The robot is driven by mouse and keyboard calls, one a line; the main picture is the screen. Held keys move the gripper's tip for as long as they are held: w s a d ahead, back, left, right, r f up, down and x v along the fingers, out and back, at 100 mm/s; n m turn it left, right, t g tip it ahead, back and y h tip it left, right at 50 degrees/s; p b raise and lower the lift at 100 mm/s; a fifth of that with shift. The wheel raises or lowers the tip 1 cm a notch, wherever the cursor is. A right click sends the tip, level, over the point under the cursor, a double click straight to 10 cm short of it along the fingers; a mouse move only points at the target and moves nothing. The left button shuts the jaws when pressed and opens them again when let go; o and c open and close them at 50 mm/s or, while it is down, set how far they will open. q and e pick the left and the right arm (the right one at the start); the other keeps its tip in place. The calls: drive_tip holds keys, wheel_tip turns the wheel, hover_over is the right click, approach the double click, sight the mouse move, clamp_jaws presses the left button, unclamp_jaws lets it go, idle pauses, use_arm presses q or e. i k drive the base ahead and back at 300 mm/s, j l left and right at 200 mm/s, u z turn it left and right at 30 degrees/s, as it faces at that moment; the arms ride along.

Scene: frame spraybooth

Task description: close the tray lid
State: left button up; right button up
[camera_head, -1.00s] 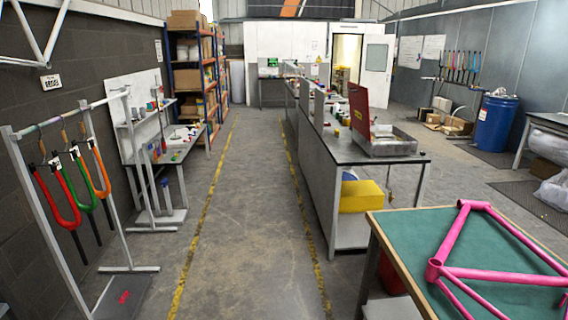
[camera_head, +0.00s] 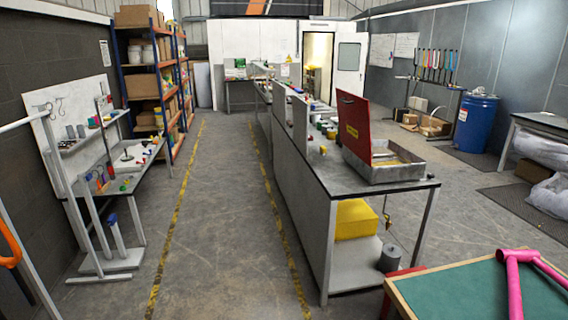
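The metal tray (camera_head: 401,172) stands on the near end of the long grey workbench (camera_head: 310,166), right of the middle of the view. Its red lid (camera_head: 354,122) stands up, open, along the tray's left side and carries a yellow label. Something yellowish shows inside the tray; I cannot tell what. Neither of my grippers is in the view.
A yellow box (camera_head: 355,219) and a grey cylinder (camera_head: 391,258) are on the bench's lower shelf. A green-topped table (camera_head: 465,292) with a pink frame (camera_head: 515,285) stands at the near right. The aisle (camera_head: 213,220) between the yellow lines is clear. A blue drum (camera_head: 475,124) stands at the right.

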sight(353, 110)
drive_tip(key=i+j+z, duration=0.1)
drive_tip(key=i+z, duration=0.3)
drive_tip(key=i, duration=0.15)
drive_tip(key=i+j+z, duration=0.4)
drive_tip(key=i, duration=1)
